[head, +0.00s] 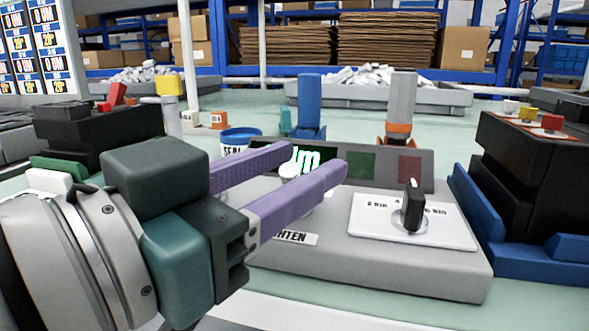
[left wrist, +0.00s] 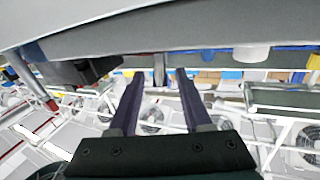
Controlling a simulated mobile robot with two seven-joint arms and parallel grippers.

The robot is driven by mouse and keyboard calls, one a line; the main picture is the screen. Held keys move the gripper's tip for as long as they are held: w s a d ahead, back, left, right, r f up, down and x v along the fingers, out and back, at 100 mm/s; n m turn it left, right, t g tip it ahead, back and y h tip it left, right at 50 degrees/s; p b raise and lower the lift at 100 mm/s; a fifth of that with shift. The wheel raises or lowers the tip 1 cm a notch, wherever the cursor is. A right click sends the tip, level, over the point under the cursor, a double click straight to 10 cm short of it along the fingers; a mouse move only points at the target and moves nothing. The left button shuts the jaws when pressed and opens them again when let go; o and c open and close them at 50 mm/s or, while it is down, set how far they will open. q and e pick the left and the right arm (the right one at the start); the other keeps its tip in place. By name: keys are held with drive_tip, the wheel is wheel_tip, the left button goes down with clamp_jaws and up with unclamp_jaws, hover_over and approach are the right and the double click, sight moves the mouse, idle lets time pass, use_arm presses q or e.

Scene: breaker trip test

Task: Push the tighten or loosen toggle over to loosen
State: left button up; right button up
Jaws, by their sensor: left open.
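The grey tester box (head: 400,265) stands on the pale green bench, with a TIGHTEN label (head: 294,237) on its front left. My left gripper (head: 313,160) reaches over the box's left part, its two purple fingers apart. A white round knob (head: 290,171) shows between the fingers; I cannot tell whether it is the toggle's tip. The fingers hide much of that area, and no loosen label is readable. In the left wrist view the fingers (left wrist: 157,82) are apart, with a small grey upright piece (left wrist: 159,68) between their tips. My right gripper is not in view.
A black rotary knob (head: 412,205) stands on a white plate at the box's right. A lit green display (head: 306,159) is behind the fingers. A blue stand with a black block (head: 520,180) is close on the right. Another black block (head: 100,137) stands on the left.

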use_arm(q)
clamp_jaws()
idle(0.4)
